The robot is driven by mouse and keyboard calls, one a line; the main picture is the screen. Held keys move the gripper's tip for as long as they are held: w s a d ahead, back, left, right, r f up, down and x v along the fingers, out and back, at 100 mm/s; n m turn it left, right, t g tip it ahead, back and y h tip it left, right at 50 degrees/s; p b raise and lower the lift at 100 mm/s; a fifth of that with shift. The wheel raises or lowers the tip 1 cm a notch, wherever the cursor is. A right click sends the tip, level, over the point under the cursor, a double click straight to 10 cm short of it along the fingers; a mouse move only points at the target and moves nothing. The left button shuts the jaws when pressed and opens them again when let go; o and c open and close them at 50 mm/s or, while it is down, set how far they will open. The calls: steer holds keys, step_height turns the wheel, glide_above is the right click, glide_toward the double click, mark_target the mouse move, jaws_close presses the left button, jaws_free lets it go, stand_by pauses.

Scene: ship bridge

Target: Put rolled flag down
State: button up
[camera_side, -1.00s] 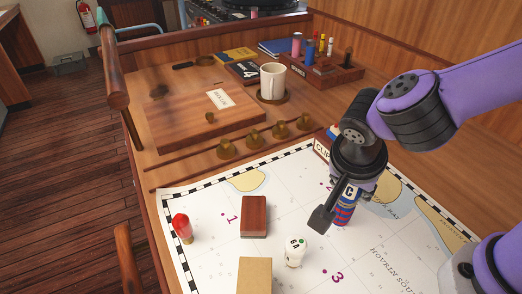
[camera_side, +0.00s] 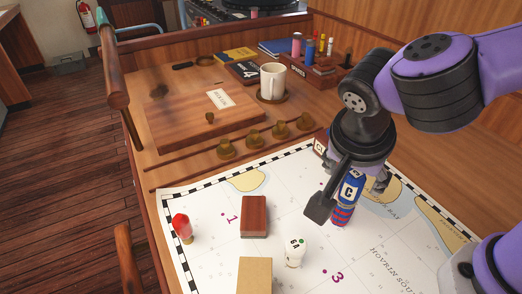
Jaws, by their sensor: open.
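The rolled flag (camera_side: 345,203) is a small upright roll with blue and red bands and a white label with the letter C. It stands on the nautical chart (camera_side: 205,255), right of the middle. My gripper (camera_side: 345,192) is over it, pointing down. One dark finger is spread to the left of the roll, clear of it; the other is partly hidden behind it on the right. The jaws are open. The top of the roll is hidden by the gripper.
On the chart are a red-capped item (camera_side: 182,228), a dark red block (camera_side: 254,216), a white piece marked 6A (camera_side: 294,252) and a tan block (camera_side: 254,275). Brass knobs (camera_side: 254,140), a mug (camera_side: 273,80) and a wooden rack (camera_side: 325,72) stand behind.

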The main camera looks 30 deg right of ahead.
steer(key=v, duration=0.7)
steer(key=w+d+r+n+t+y, duration=0.1)
steer(key=w+d+r+n+y, duration=0.15)
steer(key=d+n, duration=0.6)
steer(key=s+d+f+n+t+y, duration=0.2)
steer(key=s+d+f+n, duration=0.1)
steer(key=d, duration=0.3)
steer(key=shift+s+d+n, duration=0.2)
steer(key=shift+s+n, duration=0.1)
steer(key=shift+n, duration=0.35)
